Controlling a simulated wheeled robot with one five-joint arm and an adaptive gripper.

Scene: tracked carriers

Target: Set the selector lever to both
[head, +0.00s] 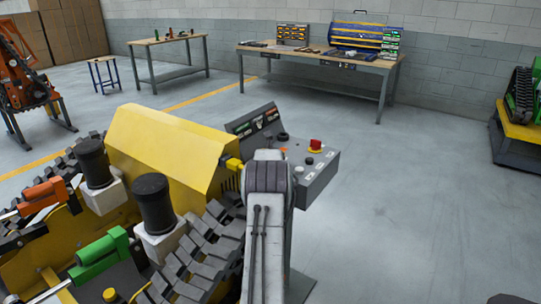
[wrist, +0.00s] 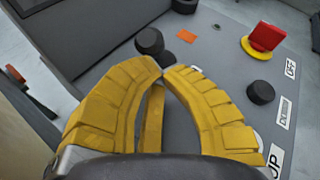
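A grey control panel (head: 322,175) sits at the end of the yellow tracked carrier; it also fills much of the wrist view (wrist: 215,50). A black knob (wrist: 150,42) stands on it, just beyond my yellow fingertips; which control is the selector lever is not clear, and no "both" label is readable. My gripper (wrist: 163,70) is low over the panel, its fingertips nearly meeting, with nothing visibly held between them. In the head view my arm hides most of the gripper. A second black knob (wrist: 260,92) lies to the right, by partly readable labels.
A red switch on a yellow base (wrist: 262,42) stands on the panel's right part. An upright display board (head: 255,122) rises behind the panel. The carrier's tracks (head: 205,245) and black cylinders (head: 153,203) are at left.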

